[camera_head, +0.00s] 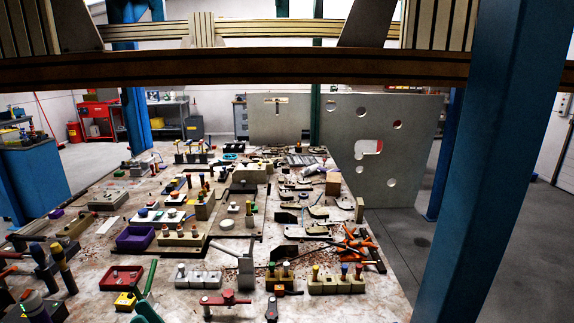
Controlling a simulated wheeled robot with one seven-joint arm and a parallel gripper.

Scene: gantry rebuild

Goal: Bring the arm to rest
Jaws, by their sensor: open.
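My gripper and arm do not show in the head camera view, so their pose cannot be told. The long worktable (215,265) fills the middle and lower left of the view. Its pale, stained top is crowded with small parts and tools.
A brown beam (240,70) crosses the top of the view. A blue post (495,160) stands close at the right. Large grey plates with holes (410,170) stand behind the table. A purple bin (135,239) and red tray (122,276) sit on it. Bare floor (400,240) lies right of the table.

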